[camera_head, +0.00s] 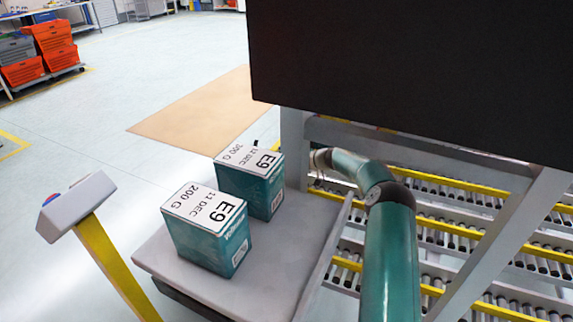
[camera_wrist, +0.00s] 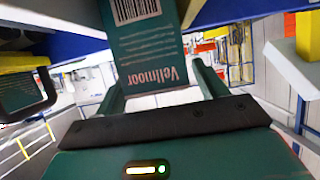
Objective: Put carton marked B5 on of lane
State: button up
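In the wrist view a teal carton (camera_wrist: 150,50) with white "Vellmoor" print and a barcode fills the space between the two fingers of my gripper (camera_wrist: 160,84). In the head view my arm reaches into the rack with roller lanes (camera_head: 455,236); the gripper itself is hidden there. Two teal cartons marked E9, a nearer one (camera_head: 207,232) and a farther one (camera_head: 250,180), stand upright on a grey platform (camera_head: 165,262). No B5 label shows.
A large black panel (camera_head: 400,70) and grey rack posts surround my arm. Yellow rails (camera_head: 460,232) divide the lanes. In the wrist view another teal item (camera_wrist: 18,92) sits at the left, and blue and yellow beams are close by. Orange totes (camera_head: 52,38) stand far left.

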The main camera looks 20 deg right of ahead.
jog(key=shift+r, duration=0.3)
jog(key=shift+s+d+r, duration=0.15)
jog(key=shift+d+r, duration=0.1)
jog(key=v, duration=1.1)
jog(key=shift+r, duration=0.15)
jog(key=shift+s, duration=0.2)
